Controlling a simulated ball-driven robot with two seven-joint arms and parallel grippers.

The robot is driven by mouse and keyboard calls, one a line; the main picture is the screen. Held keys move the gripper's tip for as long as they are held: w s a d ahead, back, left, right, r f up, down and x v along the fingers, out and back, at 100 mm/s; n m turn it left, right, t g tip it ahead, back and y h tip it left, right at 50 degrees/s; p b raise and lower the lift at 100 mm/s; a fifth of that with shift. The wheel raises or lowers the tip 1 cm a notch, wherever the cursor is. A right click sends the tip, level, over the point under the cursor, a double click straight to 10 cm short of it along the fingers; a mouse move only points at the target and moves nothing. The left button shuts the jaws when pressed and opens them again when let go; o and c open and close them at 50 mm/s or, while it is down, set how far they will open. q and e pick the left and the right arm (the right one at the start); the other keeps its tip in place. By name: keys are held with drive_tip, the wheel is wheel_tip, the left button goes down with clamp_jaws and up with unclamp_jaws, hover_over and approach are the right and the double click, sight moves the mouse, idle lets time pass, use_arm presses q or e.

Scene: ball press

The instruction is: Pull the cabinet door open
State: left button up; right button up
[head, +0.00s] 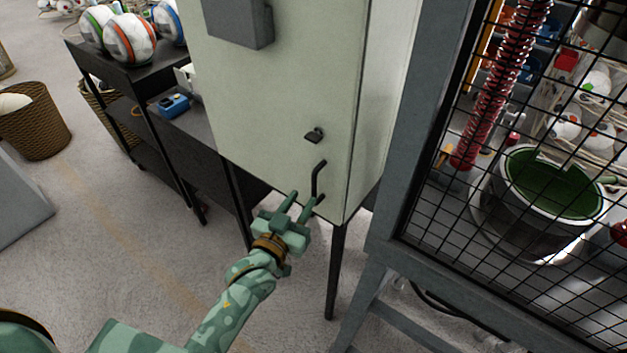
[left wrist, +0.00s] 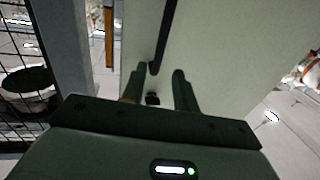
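The pale green cabinet door (head: 270,95) is closed, with a dark latch (head: 314,135) and a black bar handle (head: 318,180) near its lower right edge. My left gripper (head: 302,203) is open just below and in front of the handle. In the left wrist view my two fingers (left wrist: 164,82) point at the door (left wrist: 225,60), with the lower end of the handle (left wrist: 165,35) in line with the gap between them. I cannot tell whether the fingers touch the handle. My right gripper shows in neither view.
A dark-framed mesh cage (head: 410,170) with a green-topped bucket (head: 553,185) stands right of the cabinet. A black shelf (head: 130,75) with balls stands at left, near a wicker basket (head: 36,125). The floor (head: 110,230) in front of the cabinet is clear.

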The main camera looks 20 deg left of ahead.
sight(313, 184)
use_arm(q)
drive_tip(key=w, duration=0.2)
drive_tip(key=w+d, duration=0.1)
drive_tip(key=w, duration=0.4)
drive_tip(key=shift+w+d, duration=0.1)
drive_tip(key=shift+d, duration=0.05)
clamp_jaws()
